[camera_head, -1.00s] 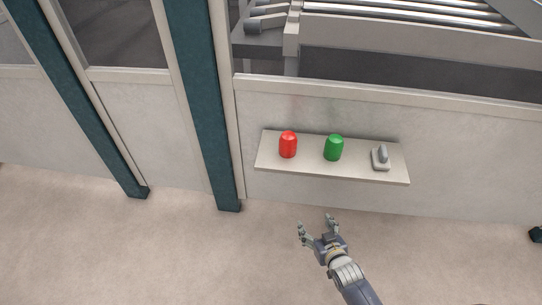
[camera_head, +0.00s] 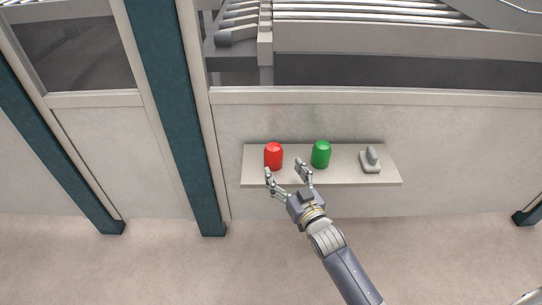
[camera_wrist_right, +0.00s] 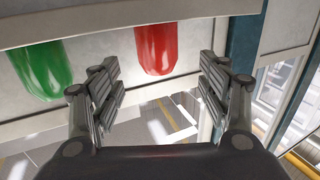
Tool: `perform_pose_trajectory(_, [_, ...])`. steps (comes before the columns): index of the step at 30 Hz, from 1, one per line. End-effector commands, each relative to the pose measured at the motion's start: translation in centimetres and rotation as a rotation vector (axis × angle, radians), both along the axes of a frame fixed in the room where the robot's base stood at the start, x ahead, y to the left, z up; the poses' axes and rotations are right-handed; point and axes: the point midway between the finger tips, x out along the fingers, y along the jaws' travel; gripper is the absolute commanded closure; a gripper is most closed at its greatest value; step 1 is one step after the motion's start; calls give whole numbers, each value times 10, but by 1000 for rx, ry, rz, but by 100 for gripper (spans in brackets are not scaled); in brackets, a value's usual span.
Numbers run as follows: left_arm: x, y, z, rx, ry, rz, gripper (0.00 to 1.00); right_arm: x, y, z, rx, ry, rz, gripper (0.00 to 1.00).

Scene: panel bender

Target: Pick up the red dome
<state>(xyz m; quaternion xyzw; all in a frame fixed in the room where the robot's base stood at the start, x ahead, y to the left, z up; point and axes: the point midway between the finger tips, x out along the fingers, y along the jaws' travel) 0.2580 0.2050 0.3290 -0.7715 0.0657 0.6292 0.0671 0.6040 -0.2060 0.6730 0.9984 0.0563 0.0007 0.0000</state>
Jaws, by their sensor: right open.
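The red dome (camera_head: 273,156) stands upright at the left end of a pale shelf (camera_head: 336,176) in the head view. My right gripper (camera_head: 284,171) is open and empty, just in front of the dome and slightly to its right. In the right wrist view the red dome (camera_wrist_right: 157,48) shows beyond and between the two spread fingers (camera_wrist_right: 160,85), not touching either. My left gripper is not in view.
A green dome (camera_head: 321,154) stands on the shelf right of the red one, close to my right gripper. A grey switch-like piece (camera_head: 370,159) is further right. A dark teal post (camera_head: 174,120) rises left of the shelf. Open floor lies in front.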

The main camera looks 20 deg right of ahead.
Motion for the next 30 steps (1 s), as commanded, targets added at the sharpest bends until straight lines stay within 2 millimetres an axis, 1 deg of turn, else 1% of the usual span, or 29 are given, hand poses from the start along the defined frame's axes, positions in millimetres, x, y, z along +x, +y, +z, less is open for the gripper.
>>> perform_pose_trajectory(1, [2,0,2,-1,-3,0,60,9,1,1,0,-2,0,31])
perform_pose_trajectory(6, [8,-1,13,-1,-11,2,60,32,4,0,-1,-1,1,31])
perform_pose_trajectory(13, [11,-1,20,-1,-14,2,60,46,5,2,-1,0,0,31])
perform_pose_trajectory(18, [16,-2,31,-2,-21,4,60,71,5,8,-2,-1,0,31])
perform_pose_trajectory(21, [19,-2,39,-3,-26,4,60,83,7,7,-1,0,0,31])
perform_pose_trajectory(25, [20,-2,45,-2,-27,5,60,91,8,8,-1,1,1,31])
perform_pose_trajectory(30, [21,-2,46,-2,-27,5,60,92,8,7,0,2,1,31])
